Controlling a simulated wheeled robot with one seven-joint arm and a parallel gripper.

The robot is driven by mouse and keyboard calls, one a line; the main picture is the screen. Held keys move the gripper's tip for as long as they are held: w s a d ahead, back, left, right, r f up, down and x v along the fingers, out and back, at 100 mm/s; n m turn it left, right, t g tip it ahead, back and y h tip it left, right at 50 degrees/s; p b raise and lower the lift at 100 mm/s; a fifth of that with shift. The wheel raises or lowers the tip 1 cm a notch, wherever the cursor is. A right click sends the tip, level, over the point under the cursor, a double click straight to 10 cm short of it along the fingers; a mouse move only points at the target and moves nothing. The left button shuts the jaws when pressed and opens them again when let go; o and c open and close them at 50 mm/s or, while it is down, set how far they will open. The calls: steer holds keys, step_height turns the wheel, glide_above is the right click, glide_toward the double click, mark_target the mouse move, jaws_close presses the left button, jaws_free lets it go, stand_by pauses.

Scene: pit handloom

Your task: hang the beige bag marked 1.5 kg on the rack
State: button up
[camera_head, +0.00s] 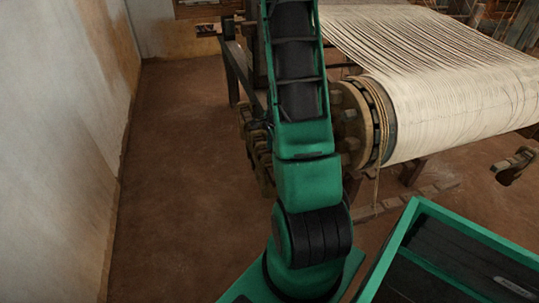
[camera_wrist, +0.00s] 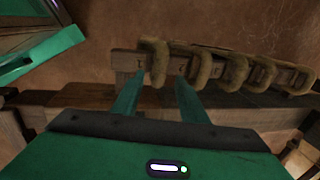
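No beige bag marked 1.5 kg can be made out in either view. My gripper (camera_wrist: 158,80) shows in the wrist view with its two green fingers apart, and I see no bag between them. Beyond the fingertips is a wooden bar (camera_wrist: 125,61) carrying several thick brown loops (camera_wrist: 198,68) in a row; it may be the rack. The nearest loop lies just past the gap between the fingers. I cannot tell whether the fingers touch it. In the head view my gripper is out of frame, and similar brown shapes (camera_head: 247,124) show partly behind my arm.
The loom's wooden frame (camera_head: 232,72) and toothed wheel (camera_head: 352,122) stand close to my arm. The cream warp roll (camera_head: 460,110) fills the right. A plain wall (camera_head: 60,140) runs along the left, with open brown floor (camera_head: 180,180) between.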

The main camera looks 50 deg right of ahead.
step_height(320, 180, up, 8)
steer(key=s, duration=0.1)
steer(key=shift+a+f, duration=0.25)
steer(key=shift+a, duration=0.15)
steer(key=s+a+r+n+g+y, duration=0.1)
steer(key=s+a+r+n, duration=1.6)
steer(key=a, duration=0.4)
steer(key=shift+s+a+n+g, duration=0.15)
steer(key=shift+s+n+g, duration=0.3)
steer(key=shift+s, duration=0.7)
steer(key=shift+r, duration=0.1)
